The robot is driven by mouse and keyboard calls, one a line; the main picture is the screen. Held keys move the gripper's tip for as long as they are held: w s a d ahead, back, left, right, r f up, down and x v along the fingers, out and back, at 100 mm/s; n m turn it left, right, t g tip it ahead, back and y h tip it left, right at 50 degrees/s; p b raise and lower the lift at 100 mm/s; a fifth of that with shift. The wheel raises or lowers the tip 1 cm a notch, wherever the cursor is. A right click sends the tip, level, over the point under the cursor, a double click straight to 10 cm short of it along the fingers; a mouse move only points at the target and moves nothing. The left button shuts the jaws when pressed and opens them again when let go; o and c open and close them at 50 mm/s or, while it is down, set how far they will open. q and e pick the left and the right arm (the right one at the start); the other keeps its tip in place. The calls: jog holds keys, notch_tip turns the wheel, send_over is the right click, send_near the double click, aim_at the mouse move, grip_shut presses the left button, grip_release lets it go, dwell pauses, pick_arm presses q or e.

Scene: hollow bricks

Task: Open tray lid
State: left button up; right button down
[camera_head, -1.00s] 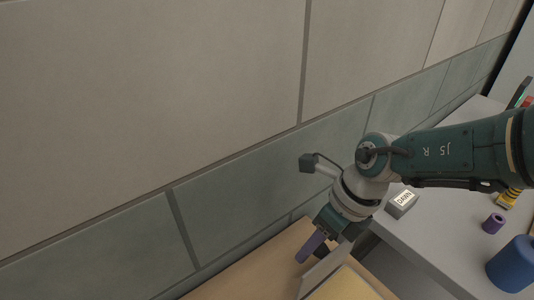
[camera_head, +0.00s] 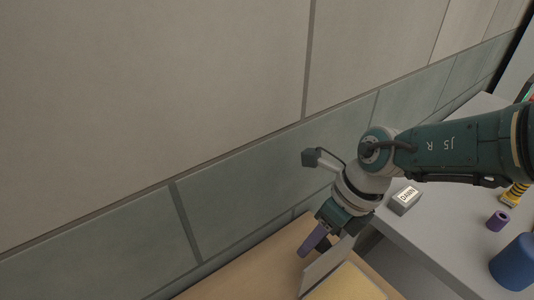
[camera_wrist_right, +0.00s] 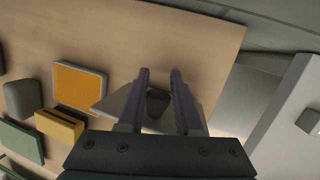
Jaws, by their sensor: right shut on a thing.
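The tray (camera_head: 345,286) has a yellow inside and shows at the bottom edge of the head view, partly cut off. In the right wrist view the tray (camera_wrist_right: 80,88) is orange-yellow with a grey rim. Its grey lid (camera_head: 322,268) stands raised and tilted along the tray's side. The lid (camera_wrist_right: 118,103) also shows in the right wrist view, partly behind my fingers. My right gripper (camera_head: 311,246), with purple fingers, is shut on the lid, with a dark piece between the fingers (camera_wrist_right: 161,75). My left gripper is not in view.
A grey table at the right holds a grey labelled block (camera_head: 403,200), a purple ring (camera_head: 498,220) and a blue cylinder (camera_head: 515,262). A yellow block (camera_wrist_right: 60,124), a dark grey block (camera_wrist_right: 22,99) and a green block (camera_wrist_right: 20,141) are near the tray. A wall stands behind.

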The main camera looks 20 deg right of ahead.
jog(key=shift+d+f, duration=0.1)
jog(key=shift+d, duration=0.2)
jog(key=c, duration=0.7)
grip_release()
jog(key=shift+c, duration=0.2)
jog(key=shift+o, duration=0.8)
jog(key=shift+a, duration=0.1)
jog(key=p+v, duration=0.8)
jog(key=v, duration=0.2)
